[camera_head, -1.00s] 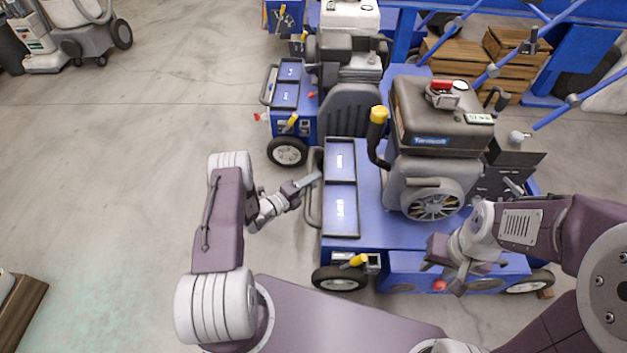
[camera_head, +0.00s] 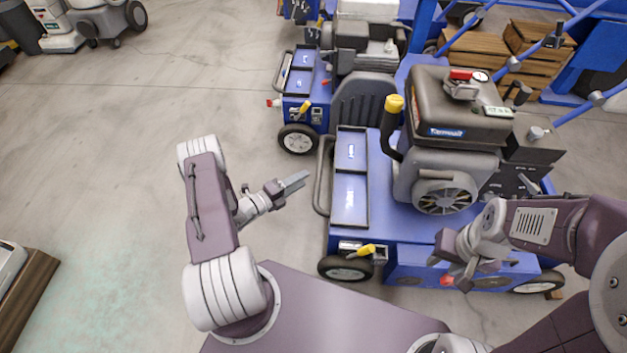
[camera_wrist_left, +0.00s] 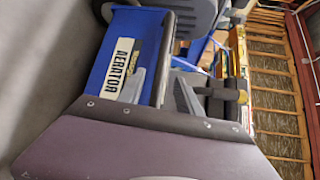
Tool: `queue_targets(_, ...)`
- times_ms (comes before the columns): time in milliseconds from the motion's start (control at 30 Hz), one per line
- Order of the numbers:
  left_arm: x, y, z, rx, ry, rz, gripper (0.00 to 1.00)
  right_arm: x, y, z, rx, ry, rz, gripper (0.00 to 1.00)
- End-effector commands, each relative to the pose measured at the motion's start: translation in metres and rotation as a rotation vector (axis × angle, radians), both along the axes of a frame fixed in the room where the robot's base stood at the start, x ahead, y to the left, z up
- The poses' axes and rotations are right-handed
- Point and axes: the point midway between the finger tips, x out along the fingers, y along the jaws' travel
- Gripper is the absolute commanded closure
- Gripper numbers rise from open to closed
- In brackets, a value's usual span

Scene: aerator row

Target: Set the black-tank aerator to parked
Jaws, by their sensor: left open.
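The nearest aerator has a black tank (camera_head: 450,105) on a blue deck (camera_head: 385,200). A yellow-topped black lever (camera_head: 394,108) stands upright beside the tank. A yellow handle (camera_head: 366,250) sits low at the deck's front-left corner, and a red knob (camera_head: 447,281) is on the front side. My left gripper (camera_head: 296,182) is open and empty, left of the deck's grey side rail (camera_head: 324,175) and apart from it. My right gripper (camera_head: 455,268) looks open and empty in front of the blue front side.
A second blue aerator with a white tank (camera_head: 367,10) stands close behind. Wooden crates (camera_head: 500,55) and blue bars are at the back right. A brown-edged object (camera_head: 28,300) is at the lower left. The floor (camera_head: 110,150) to the left is clear.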

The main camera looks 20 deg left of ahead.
Motion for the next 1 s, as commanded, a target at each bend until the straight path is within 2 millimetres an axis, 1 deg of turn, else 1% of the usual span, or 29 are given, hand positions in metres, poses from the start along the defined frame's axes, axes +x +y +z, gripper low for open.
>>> queue_targets(33,0.000,0.001,-0.001,0.001,-0.001,0.001,0.59,0.000,0.000,-0.003,0.000,-0.001,0.000,0.64)
queue_targets(100,0.001,0.000,0.001,0.001,0.000,-0.001,0.59,0.000,0.000,-0.001,0.000,-0.001,0.000,0.64)
queue_targets(167,0.005,-0.003,-0.001,0.002,0.000,-0.003,0.59,0.001,0.000,-0.006,0.000,-0.002,0.000,0.64)
queue_targets(267,0.020,-0.013,-0.007,0.003,-0.002,-0.007,0.59,0.001,0.000,-0.018,0.000,-0.002,0.000,0.64)
queue_targets(400,0.047,-0.028,-0.012,0.002,-0.003,-0.006,0.59,0.000,0.000,-0.038,0.000,-0.002,0.000,0.64)
queue_targets(500,0.062,-0.037,-0.013,0.002,-0.002,-0.003,0.59,0.000,0.000,-0.047,0.000,-0.002,0.000,0.64)
queue_targets(600,0.072,-0.042,-0.013,0.001,-0.001,-0.002,0.59,0.000,0.000,-0.053,0.000,-0.001,0.000,0.64)
queue_targets(733,0.078,-0.045,-0.011,0.001,0.000,0.000,0.59,0.000,0.000,-0.054,0.000,-0.001,0.000,0.64)
queue_targets(933,0.078,-0.044,-0.010,0.001,0.001,0.000,0.59,0.000,0.000,-0.053,0.000,-0.002,0.000,0.64)
queue_targets(967,0.078,-0.045,-0.010,0.001,0.001,0.000,0.67,0.000,0.000,-0.053,0.000,-0.002,0.000,0.64)
queue_targets(1000,0.078,-0.045,-0.010,0.001,0.001,0.000,0.78,0.000,0.000,-0.053,0.000,-0.002,0.000,0.64)
